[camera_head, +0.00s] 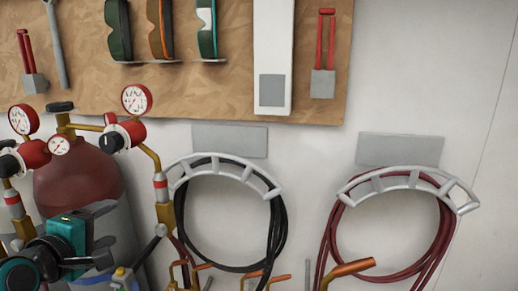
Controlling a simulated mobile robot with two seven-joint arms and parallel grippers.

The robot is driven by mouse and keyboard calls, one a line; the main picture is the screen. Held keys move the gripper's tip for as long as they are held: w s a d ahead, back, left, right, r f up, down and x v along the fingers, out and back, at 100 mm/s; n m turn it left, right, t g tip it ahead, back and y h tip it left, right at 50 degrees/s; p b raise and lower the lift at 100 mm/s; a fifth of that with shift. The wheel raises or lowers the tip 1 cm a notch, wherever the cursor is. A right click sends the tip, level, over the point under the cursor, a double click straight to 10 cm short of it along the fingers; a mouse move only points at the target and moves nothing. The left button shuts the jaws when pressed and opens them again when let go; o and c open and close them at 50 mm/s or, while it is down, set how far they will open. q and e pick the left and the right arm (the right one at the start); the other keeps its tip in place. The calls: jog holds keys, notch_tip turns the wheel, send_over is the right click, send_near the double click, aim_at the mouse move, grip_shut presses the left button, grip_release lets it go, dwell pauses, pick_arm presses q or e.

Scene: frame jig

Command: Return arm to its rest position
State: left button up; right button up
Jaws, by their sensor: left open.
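My left gripper (106,235) is at the lower left, in front of the gas cylinder. Its teal and black body shows, and its grey fingers are spread apart with nothing seen between them. Part of my left arm (22,272) shows at the lower left corner. My right arm and right gripper are not in view.
A dark red gas cylinder (75,185) with gauges (137,99) stands behind my left gripper. Black hose (277,228) and red hose (330,232) hang on wall racks. Copper-tipped torches (350,268) rise at the bottom. A wooden tool board (185,92) hangs above.

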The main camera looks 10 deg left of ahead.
pick_arm(q)
jog(key=s+d+f+m+g, duration=0.1)
jog(key=d+f+m, duration=0.15)
jog(key=f, duration=0.35)
jog(key=d+f+m+g, duration=0.1)
jog(key=d+f+m, duration=0.1)
jog(key=f+m, duration=0.35)
jog(key=s+d+f+m+g+h, duration=0.1)
jog(key=s+d+f+m, duration=0.4)
jog(key=f, duration=0.4)
jog(key=s+d+f+m+g+h, duration=0.1)
jog(key=s+d+f+m, duration=0.5)
jog(key=s+f, duration=0.4)
jog(key=shift+d+f, duration=0.25)
jog(key=shift+d, duration=0.2)
